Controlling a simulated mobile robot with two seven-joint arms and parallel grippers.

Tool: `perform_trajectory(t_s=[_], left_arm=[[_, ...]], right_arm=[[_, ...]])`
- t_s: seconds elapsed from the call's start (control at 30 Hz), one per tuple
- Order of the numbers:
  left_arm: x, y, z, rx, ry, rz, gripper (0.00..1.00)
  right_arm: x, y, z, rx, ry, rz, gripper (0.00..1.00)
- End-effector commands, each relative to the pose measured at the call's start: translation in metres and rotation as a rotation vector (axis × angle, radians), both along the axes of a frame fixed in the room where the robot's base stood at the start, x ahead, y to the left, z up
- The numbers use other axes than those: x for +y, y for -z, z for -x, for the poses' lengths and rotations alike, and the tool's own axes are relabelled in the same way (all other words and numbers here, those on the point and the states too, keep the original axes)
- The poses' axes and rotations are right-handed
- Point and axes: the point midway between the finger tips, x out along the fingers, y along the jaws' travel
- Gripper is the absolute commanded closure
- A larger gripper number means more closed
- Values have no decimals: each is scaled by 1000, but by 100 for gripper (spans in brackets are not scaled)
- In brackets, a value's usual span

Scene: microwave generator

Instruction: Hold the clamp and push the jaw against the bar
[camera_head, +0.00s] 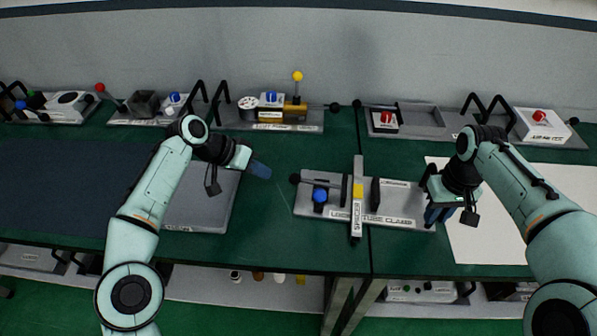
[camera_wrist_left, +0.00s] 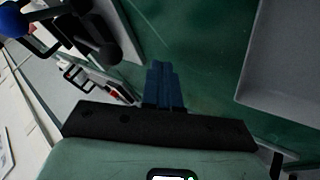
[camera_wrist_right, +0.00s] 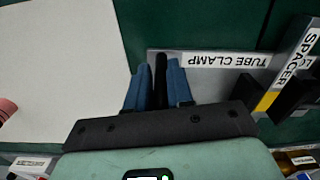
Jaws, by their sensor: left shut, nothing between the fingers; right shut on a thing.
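The tube clamp (camera_head: 395,216) is a grey base on the green table, with a blue knob (camera_head: 320,196), a black ball-ended handle (camera_head: 296,179) at its left and dark upright jaws (camera_head: 375,192). The spacer bar (camera_head: 357,172), with a yellow band, lies across the base between the dark jaws. My right gripper (camera_head: 436,213) is shut on the clamp's black handle (camera_wrist_right: 161,75) at the base's right end. My left gripper (camera_head: 260,169) is shut and empty, left of the ball-ended handle and apart from it; its blue fingers also show in the left wrist view (camera_wrist_left: 163,85).
A grey tray (camera_head: 190,210) lies under my left forearm. A white sheet (camera_head: 490,240) lies right of the clamp. Several fixtures stand along the back, including one with a yellow ball lever (camera_head: 298,76). Green table is clear between tray and clamp.

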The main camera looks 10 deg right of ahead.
Motion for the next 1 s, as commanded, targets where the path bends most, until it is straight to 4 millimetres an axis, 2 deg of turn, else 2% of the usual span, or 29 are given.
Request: perform_trajectory(t_s=[0.03,0.23,0.4,0.77,0.87,1.0], left_arm=[[-7,8,0,2,2,0,100],[-29,0,16,-2,1,0,100],[-38,-1,21,-2,0,1,100],[-39,-2,22,-1,-1,1,100],[-47,-2,25,-1,3,1,100],[-68,-2,35,-1,6,0,100]], right_arm=[[0,1,0,2,-1,0,100],[0,1,0,2,-1,0,100],[0,1,0,3,-1,-1,100],[0,1,0,4,-1,-1,100],[0,1,1,4,-1,-1,100],[1,1,0,4,-2,-2,100]])
